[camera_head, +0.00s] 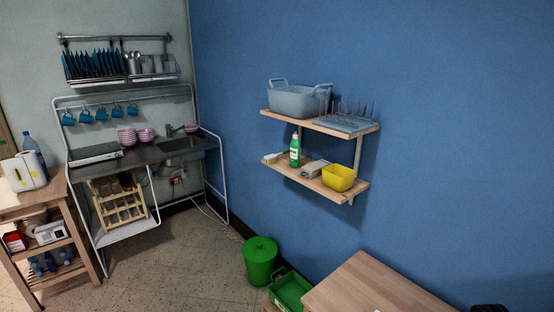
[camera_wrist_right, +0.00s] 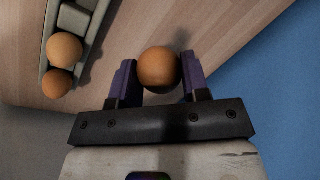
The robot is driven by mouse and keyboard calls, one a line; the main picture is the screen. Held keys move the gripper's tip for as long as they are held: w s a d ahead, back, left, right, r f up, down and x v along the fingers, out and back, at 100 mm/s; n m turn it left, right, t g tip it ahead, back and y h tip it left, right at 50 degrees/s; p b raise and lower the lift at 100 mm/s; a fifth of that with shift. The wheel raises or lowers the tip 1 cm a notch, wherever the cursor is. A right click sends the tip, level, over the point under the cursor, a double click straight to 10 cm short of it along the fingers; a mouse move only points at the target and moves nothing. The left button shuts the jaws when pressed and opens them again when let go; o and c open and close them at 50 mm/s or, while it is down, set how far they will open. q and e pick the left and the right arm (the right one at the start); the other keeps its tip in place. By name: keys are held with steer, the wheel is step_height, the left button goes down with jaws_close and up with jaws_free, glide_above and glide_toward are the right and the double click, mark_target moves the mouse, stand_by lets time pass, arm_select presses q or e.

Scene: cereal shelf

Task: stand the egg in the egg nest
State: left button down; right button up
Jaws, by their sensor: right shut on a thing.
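In the right wrist view, my right gripper (camera_wrist_right: 158,65) is shut on a brown egg (camera_wrist_right: 158,72), with one purple finger on each side of it. Below it is a wooden surface; the height of the egg above it cannot be told. To the left lies a narrow pale grey holder (camera_wrist_right: 96,32), apart from the gripper, which looks like the egg nest. Two other brown eggs, a nearer one (camera_wrist_right: 57,84) and a farther one (camera_wrist_right: 65,48), show at its near end. My left gripper is in neither view.
In the head view, a wooden table top (camera_head: 365,285) is at the bottom right, beside a green crate (camera_head: 291,290) and a green bin (camera_head: 260,262). A wall shelf (camera_head: 345,192) holds a yellow tub (camera_head: 339,178). In the wrist view, the table edge borders a blue wall (camera_wrist_right: 285,75).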

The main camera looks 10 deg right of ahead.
steer(key=w+a+r+n+y, duration=0.1)
steer(key=w+a+r+n, duration=0.2)
steer(key=a, duration=0.4)
steer(key=w+a+r+n, duration=0.1)
steer(key=a+r+n, duration=0.1)
steer(key=a+r, duration=0.4)
steer(key=w+a+r+n+y, duration=0.1)
steer(key=w+a+r+n, duration=0.15)
steer(key=a, duration=0.65)
steer(key=s+a+r+n+g+y, duration=0.1)
steer(key=s+a+r+n, duration=0.5)
steer(key=a+r, duration=0.3)
steer(key=s+a+r+n+g, duration=0.2)
steer(key=s+a+r+n, duration=0.4)
steer(key=a, duration=0.4)
steer(key=s+r+p, duration=0.4)
steer(key=r+p, duration=1)
steer(key=p, duration=0.2)
steer(key=s+r+p, duration=0.5)
steer(key=r+p, duration=1)
steer(key=shift+a+n+p, duration=0.2)
steer(key=shift+n+p, duration=0.15)
steer(key=shift+s, duration=0.1)
